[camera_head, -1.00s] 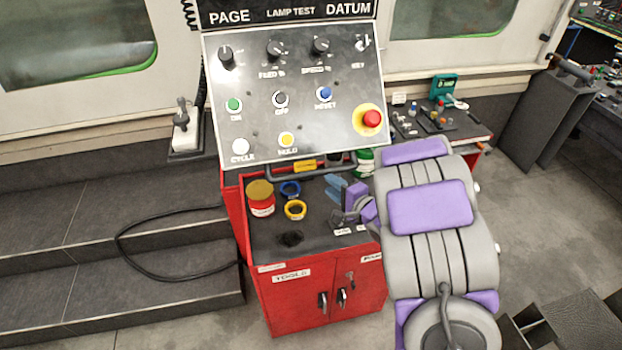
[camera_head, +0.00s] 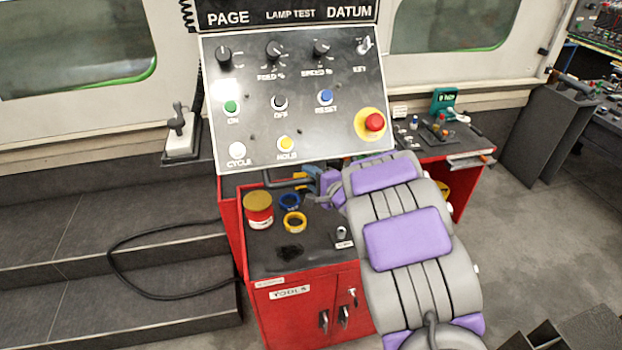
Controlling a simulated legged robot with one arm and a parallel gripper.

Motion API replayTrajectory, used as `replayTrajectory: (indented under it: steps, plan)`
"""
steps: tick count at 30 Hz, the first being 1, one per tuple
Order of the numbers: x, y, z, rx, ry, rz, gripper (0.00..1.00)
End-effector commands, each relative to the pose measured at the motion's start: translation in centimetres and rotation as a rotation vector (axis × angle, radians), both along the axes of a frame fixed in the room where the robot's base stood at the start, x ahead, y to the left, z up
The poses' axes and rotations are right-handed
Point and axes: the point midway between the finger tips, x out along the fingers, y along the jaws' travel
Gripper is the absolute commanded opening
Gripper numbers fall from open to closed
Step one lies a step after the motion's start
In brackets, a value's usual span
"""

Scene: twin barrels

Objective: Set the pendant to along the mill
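The pendant (camera_head: 255,125) is a grey control panel with knobs, coloured buttons and a red emergency stop on a yellow plate. It faces me and its face leans back. A dark handle bar (camera_head: 286,183) runs below its lower edge. My gripper (camera_head: 312,184), with purple and blue-grey parts, is at the right end of this bar, under the panel. My arm and the panel edge partly hide the fingers, so I cannot tell whether they touch or close around the bar. The mill (camera_head: 60,110) is the pale machine with green-edged windows behind.
A second red cart (camera_head: 460,172) is at right. Dark steps (camera_head: 100,230) with a black cable are at left.

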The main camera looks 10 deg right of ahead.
Motion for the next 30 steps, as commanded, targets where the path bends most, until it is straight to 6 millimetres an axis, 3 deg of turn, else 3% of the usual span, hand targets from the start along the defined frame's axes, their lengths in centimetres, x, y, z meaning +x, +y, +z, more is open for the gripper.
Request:
replayTrajectory:
  steps: [2, 12, 30]
  plan:
    - [0.0, -0.01, 0.0, 0.0, 0.0, 0.0, 0.33]
    - [-0.04, -0.03, -0.1, 0.0, 0.002, 0.0, 0.0]
    - [-0.1, 0.77, -0.34, 0.0, 0.006, -0.015, 0.0]
